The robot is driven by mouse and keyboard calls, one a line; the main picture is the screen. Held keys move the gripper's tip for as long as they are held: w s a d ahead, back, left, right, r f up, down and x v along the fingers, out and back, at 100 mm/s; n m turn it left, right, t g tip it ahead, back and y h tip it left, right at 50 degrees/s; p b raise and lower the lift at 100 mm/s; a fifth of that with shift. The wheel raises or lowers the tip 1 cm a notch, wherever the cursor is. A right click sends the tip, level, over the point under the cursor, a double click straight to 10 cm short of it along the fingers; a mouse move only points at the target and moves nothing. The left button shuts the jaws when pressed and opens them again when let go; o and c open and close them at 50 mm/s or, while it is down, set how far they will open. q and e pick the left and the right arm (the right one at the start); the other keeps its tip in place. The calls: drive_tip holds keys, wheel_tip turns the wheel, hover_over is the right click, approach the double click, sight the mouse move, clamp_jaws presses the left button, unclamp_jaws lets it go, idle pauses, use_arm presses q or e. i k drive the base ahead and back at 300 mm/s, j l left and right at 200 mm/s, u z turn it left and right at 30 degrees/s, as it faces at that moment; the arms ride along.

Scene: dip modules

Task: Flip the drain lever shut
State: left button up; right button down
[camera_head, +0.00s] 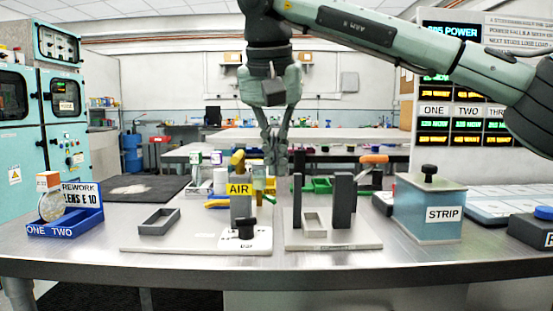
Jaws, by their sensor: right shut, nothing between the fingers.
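No part in view carries a readable drain label. An orange lever-like handle (374,159) shows at the back right, behind the tall dark posts and left of a blue box marked STRIP (428,213); I cannot tell whether it is the drain lever or how it is set. My right gripper (275,172) points straight down above the middle of the bench, its fingers together and empty. It appears left of the orange handle in the picture and close to the AIR block (240,205); the depth between them is unclear. My left gripper is not in view.
Two pale plates stand on the metal bench (180,268); the right plate carries two dark posts (343,200). A blue tray marked ONE TWO (75,228) stands at left. A dark box with a blue knob (543,213) is at the right edge. The bench's front strip is clear.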

sight(272, 199)
drive_tip(key=k, duration=0.85)
